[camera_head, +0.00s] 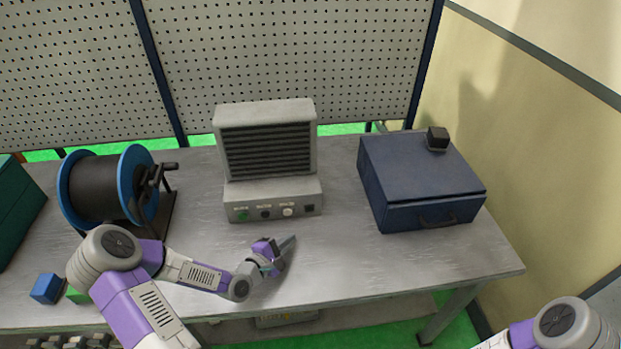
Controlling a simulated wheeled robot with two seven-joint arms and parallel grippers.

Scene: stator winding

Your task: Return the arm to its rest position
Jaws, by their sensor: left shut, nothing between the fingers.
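My left arm comes in from the lower left, over the grey metal table (345,265). My left gripper (288,246) is above the middle of the table, in front of the grey machine with buttons. It is shut and empty, with its fingers pointing up and to the right. My right arm shows only as a few links in the bottom right corner, and its gripper is outside the view.
The grey slatted machine (267,150) stands behind my left gripper. A blue-rimmed spool (104,188) stands at left. A dark blue case (418,180) with a small black block (437,138) on top is at right. A blue cube (46,288) lies at front left. The front right tabletop is clear.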

